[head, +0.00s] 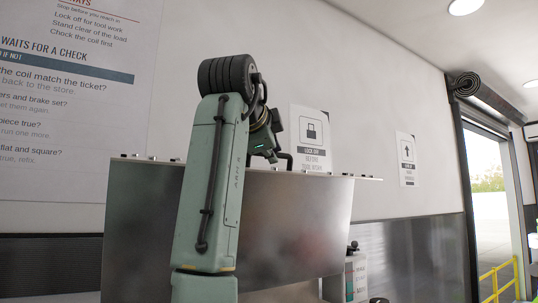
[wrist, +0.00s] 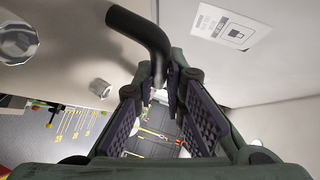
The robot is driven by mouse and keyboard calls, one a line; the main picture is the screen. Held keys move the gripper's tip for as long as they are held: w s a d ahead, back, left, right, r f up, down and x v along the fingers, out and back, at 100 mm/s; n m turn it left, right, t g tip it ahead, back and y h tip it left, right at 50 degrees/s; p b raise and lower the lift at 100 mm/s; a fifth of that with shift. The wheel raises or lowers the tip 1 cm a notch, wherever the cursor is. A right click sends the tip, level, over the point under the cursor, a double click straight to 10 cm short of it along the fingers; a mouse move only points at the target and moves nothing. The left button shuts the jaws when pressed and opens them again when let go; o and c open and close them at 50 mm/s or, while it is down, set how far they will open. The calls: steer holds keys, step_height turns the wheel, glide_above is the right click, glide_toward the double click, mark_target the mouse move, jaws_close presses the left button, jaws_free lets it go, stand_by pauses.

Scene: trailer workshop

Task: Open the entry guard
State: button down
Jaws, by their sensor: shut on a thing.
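The entry guard (head: 300,215) appears to be the large grey sheet-metal panel in the head view. It hangs behind my arm, with a flat top edge and several bolts along it. A black bent handle (wrist: 146,32) shows close up in the wrist view, with a dark bar also showing beside my gripper in the head view (head: 286,158). My gripper (wrist: 160,88) is shut on the handle, whose lower end lies between the two ribbed fingers. In the head view my gripper (head: 272,152) is at the panel's top edge, partly hidden by my arm.
A pale wall behind carries a large text poster (head: 75,90) and lockout signs (head: 311,135). An open doorway (head: 490,190) with a yellow rail (head: 497,280) is at the right. In the wrist view, hanging tools (wrist: 75,122) and a dark floor area show far below.

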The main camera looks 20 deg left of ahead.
steer(key=shift+r, duration=0.15)
steer(key=c, duration=1.8)
jaws_free()
steer(key=shift+s+d, duration=0.1)
steer(key=shift+o, duration=0.8)
steer(key=v, duration=0.7)
steer(key=shift+s, duration=0.2)
